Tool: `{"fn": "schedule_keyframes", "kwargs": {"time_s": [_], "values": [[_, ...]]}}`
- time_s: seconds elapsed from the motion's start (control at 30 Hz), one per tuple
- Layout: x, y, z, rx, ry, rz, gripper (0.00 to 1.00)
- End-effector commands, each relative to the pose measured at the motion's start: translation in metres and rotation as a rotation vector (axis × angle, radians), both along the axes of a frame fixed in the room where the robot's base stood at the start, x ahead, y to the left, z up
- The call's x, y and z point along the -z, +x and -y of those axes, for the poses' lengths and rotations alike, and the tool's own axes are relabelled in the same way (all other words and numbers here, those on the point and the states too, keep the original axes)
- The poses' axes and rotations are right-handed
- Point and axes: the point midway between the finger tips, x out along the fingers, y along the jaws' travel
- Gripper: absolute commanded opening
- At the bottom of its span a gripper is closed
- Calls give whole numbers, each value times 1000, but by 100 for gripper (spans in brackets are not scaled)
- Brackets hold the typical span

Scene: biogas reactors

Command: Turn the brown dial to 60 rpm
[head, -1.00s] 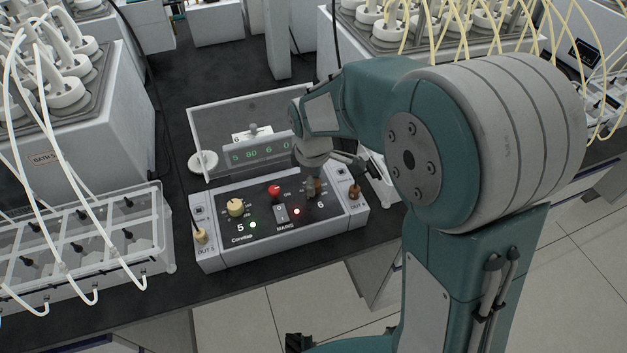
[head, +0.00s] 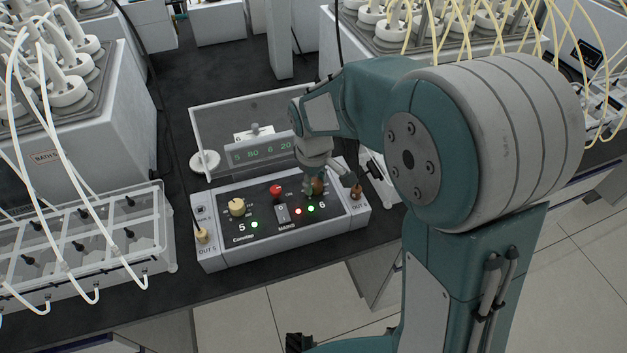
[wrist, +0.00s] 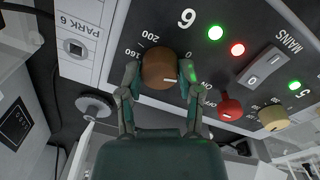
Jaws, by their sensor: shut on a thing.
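The brown dial (head: 319,187) stands on the right half of the grey control box, by the number 6. In the wrist view the brown dial (wrist: 159,66) sits between my fingers, with a white pointer mark at its lower right and printed marks 0, 160 and 200 around it. My gripper (wrist: 159,76) is shut on the dial, one finger at each side; in the head view my gripper (head: 312,188) partly hides it. The display (head: 262,149) behind the box seems to read 5 80 6 20. A green light (wrist: 215,33) and a red light (wrist: 237,48) glow near the 6.
A cream dial (head: 237,207), red knob (head: 276,190) and mains switch (head: 282,213) are on the same box. A clear cover (head: 215,130) stands behind it. Plugs sit at OUT 5 (head: 201,236) and OUT 6 (head: 356,191). A clear rack (head: 80,250) stands left.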

Motion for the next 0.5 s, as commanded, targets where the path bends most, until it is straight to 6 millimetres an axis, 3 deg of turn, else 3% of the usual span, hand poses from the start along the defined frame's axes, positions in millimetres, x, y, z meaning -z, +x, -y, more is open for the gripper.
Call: {"fn": "schedule_keyframes", "kwargs": {"time_s": [0.5], "values": [[2, -4, 1, 490, -9, -11, 0]]}}
